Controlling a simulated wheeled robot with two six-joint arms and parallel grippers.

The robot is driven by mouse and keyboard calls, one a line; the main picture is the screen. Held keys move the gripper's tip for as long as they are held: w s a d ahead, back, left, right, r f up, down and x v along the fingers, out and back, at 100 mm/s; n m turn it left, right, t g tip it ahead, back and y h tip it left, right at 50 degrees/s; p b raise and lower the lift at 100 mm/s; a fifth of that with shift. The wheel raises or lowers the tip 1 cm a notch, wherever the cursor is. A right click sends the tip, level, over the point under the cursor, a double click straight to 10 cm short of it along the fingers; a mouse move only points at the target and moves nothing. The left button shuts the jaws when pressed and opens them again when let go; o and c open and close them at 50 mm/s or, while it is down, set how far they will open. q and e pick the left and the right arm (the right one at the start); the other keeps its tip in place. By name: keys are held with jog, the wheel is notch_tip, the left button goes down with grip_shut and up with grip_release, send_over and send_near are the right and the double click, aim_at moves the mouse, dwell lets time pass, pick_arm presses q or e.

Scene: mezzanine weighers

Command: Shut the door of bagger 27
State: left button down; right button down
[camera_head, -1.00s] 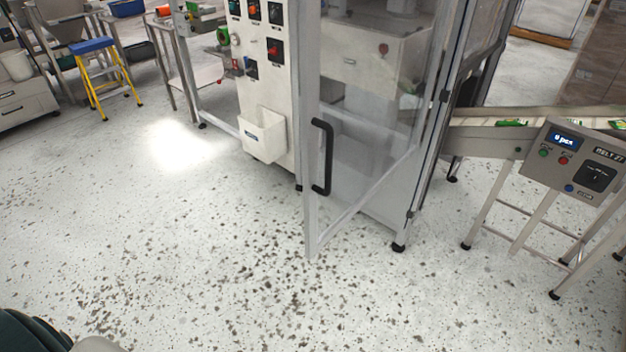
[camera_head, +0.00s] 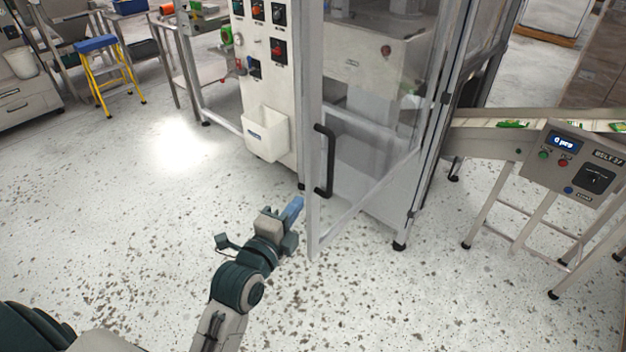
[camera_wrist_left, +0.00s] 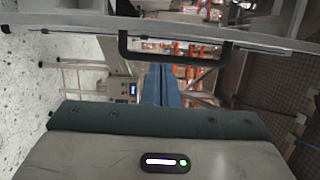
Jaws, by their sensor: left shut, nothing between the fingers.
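The bagger's clear door (camera_head: 372,150) has a pale metal frame and stands ajar, swung out toward me from the machine's right side. Its black bar handle (camera_head: 330,160) is upright near the door's free edge. My left gripper (camera_head: 294,208), with blue fingers, is shut and empty, just left of the door's free edge at lower handle height. In the left wrist view the blue fingers (camera_wrist_left: 161,88) point toward the black handle (camera_wrist_left: 172,62), which lies across the picture. I cannot tell whether they touch the door. My right gripper is not in view.
The bagger's white control panel (camera_head: 266,60) carries several knobs, with a white bin (camera_head: 265,134) below it. A belt conveyor with a grey control box (camera_head: 574,160) stands at right. A yellow step stool (camera_head: 108,75) is at far left. The speckled floor (camera_head: 130,220) in front is clear.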

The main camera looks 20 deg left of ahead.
aim_at(315, 179)
pick_arm(q)
jog(key=w+p, duration=0.1)
jog(key=w, duration=0.2)
jog(key=w+p, duration=0.1)
jog(key=w, duration=0.2)
jog(key=w+p, duration=0.2)
jog(key=shift+w+d+r, duration=0.25)
jog(key=shift+w+d, duration=0.1)
jog(key=shift+w, duration=0.05)
jog(key=shift+w+f, duration=0.1)
jog(key=shift+w, duration=0.4)
